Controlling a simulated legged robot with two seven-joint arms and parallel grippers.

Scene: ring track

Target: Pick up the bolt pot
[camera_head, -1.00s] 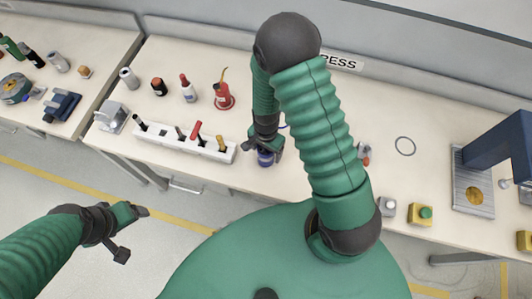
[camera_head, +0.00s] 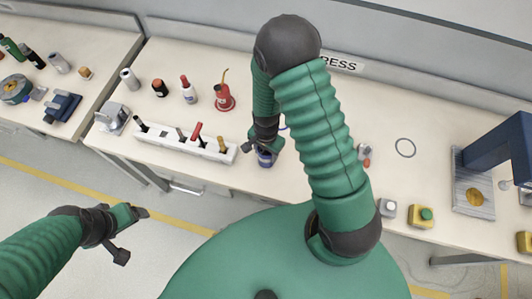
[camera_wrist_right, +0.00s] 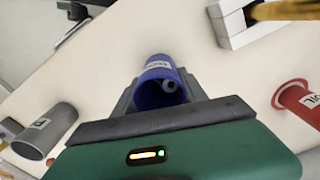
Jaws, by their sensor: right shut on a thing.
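The bolt pot is a blue cup (camera_head: 265,158) with a pale label, near the front edge of the bench, just right of the white tool rack. In the right wrist view the blue pot (camera_wrist_right: 156,92) sits between the jaws, its open mouth showing a small grey part inside. My right gripper (camera_head: 262,147) is shut on the pot from above. I cannot tell whether its base touches the bench. My left gripper (camera_head: 126,233) is open and empty, over the floor in front of the bench.
The white tool rack (camera_head: 185,143) stands close left of the pot, with a red oil can (camera_head: 224,98) behind. A grey cylinder (camera_wrist_right: 45,130) shows in the wrist view. A blue press (camera_head: 500,150) and button boxes (camera_head: 420,216) stand right.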

